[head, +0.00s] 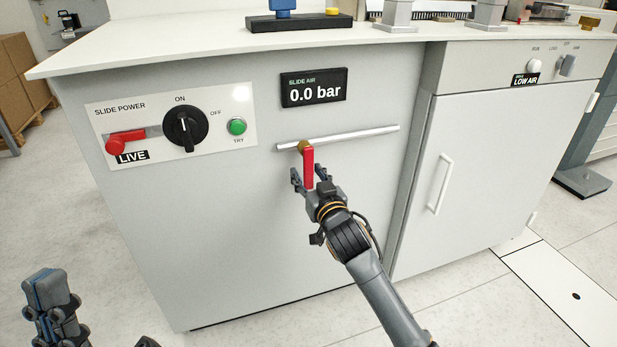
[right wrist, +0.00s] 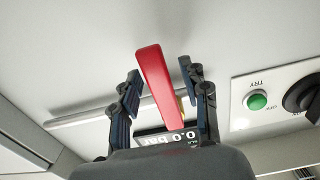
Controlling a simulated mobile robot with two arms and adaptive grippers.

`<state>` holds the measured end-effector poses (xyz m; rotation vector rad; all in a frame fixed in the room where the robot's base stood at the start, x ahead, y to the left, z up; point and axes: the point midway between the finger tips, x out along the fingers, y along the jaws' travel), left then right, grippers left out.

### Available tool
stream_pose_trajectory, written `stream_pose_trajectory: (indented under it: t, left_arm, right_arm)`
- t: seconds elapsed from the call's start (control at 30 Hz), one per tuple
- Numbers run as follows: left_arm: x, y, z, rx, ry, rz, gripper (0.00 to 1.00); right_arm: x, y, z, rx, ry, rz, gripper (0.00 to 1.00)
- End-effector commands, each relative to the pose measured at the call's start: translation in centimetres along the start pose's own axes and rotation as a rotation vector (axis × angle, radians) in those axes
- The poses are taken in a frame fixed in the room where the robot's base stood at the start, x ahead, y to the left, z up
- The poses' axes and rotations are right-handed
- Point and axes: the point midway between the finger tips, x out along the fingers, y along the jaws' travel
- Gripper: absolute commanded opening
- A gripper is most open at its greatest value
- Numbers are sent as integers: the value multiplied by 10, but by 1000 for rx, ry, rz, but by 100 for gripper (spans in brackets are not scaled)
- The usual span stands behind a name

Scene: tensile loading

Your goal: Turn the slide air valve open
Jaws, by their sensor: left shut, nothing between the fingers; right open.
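The slide air valve's red lever (head: 308,168) hangs straight down, across the pipe (head: 350,136), from a brass fitting (head: 303,146). The slide air display (head: 314,88) above it reads 0.0 bar. My right gripper (head: 311,178) is open at the lever's lower part, one finger on each side. In the right wrist view the red lever (right wrist: 157,85) stands between the two open fingers (right wrist: 160,92), with gaps on both sides. My left gripper (head: 48,290) is shut and empty, low at the far left, away from the cabinet.
Left of the valve is a slide power panel (head: 172,128) with a red LIVE handle (head: 122,141), a black knob (head: 186,127) and a green button (head: 237,126). To the right, a cabinet door has a vertical handle (head: 440,184) below a LOW AIR sign (head: 525,80).

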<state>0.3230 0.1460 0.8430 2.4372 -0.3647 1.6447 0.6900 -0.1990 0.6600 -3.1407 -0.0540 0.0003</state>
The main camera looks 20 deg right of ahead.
Motion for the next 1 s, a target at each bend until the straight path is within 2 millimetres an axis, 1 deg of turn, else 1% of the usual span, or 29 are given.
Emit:
stream_pose_trajectory:
  t: [0.2,0.23,0.27,0.3,0.37,0.4,0.43,0.47,0.8,0.87,1.0]
  left_arm:
    - [0,0,-1,0,3,0,0]
    - [0,0,0,0,3,0,0]
    - [0,0,0,0,3,0,0]
    - [0,0,0,0,2,0,0]
    - [0,0,0,0,2,0,0]
    - [0,0,0,0,2,0,0]
    - [0,0,0,0,2,0,0]
    - [0,0,0,0,2,0,0]
    - [2,0,2,1,-9,0,0]
    - [2,0,7,2,-39,-1,0]
    - [3,-3,28,8,-155,-4,0]
  right_arm:
    - [0,0,0,0,0,0,45]
    - [0,0,0,0,0,0,43]
    - [0,0,0,0,0,0,37]
    - [0,0,0,0,0,0,29]
    - [0,0,0,0,0,0,17]
    - [0,0,0,0,0,0,9]
    - [0,0,0,0,0,0,2]
    - [0,0,0,0,0,0,0]
    - [0,0,0,-7,0,0,0]
    - [0,1,-1,-14,-1,0,0]
    - [0,3,-1,-45,-2,0,0]
